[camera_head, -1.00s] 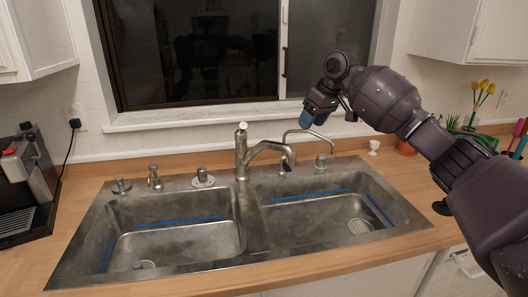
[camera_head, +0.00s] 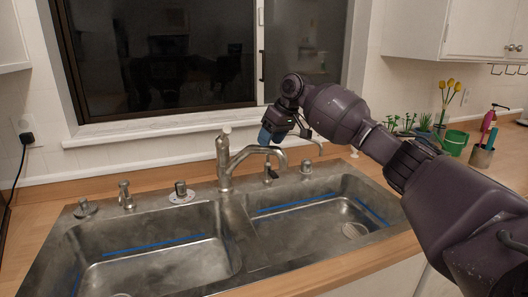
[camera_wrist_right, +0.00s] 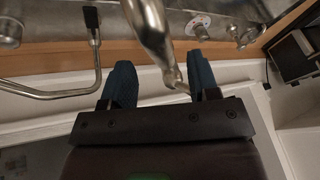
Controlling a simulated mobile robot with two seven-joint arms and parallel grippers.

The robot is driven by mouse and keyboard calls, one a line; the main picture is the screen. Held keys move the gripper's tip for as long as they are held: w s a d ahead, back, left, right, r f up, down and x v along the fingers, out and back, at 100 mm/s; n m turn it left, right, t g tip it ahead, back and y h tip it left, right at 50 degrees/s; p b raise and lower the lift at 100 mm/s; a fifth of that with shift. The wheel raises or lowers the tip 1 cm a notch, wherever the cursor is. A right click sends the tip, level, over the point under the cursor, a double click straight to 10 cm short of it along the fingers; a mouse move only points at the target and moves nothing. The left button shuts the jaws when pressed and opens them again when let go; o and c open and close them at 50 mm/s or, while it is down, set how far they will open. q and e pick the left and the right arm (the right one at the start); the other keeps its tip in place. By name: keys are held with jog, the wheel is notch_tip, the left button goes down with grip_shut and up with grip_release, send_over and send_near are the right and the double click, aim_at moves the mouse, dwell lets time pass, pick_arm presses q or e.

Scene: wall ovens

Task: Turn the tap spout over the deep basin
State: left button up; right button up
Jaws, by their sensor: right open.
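The metal tap (camera_head: 224,165) stands behind the divider of the double sink. Its spout (camera_head: 255,151) arches to the right, with its tip over the back left part of the right basin (camera_head: 310,212). The left basin (camera_head: 155,255) lies at the other side; I cannot tell surely which is deeper. My right gripper (camera_head: 268,136) is open, with blue fingers, just above and behind the spout. In the right wrist view the spout (camera_wrist_right: 148,25) appears between the two spread fingers (camera_wrist_right: 160,78); contact cannot be told. My left gripper is not in view.
A windowsill (camera_head: 165,130) runs behind. Several plants and a green can (camera_head: 453,143) stand at the right. Space above the left basin is clear.

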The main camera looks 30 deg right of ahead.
aim_at(264, 150)
jog(key=shift+x, duration=2.3)
grip_shut()
jog(key=shift+a, duration=0.1)
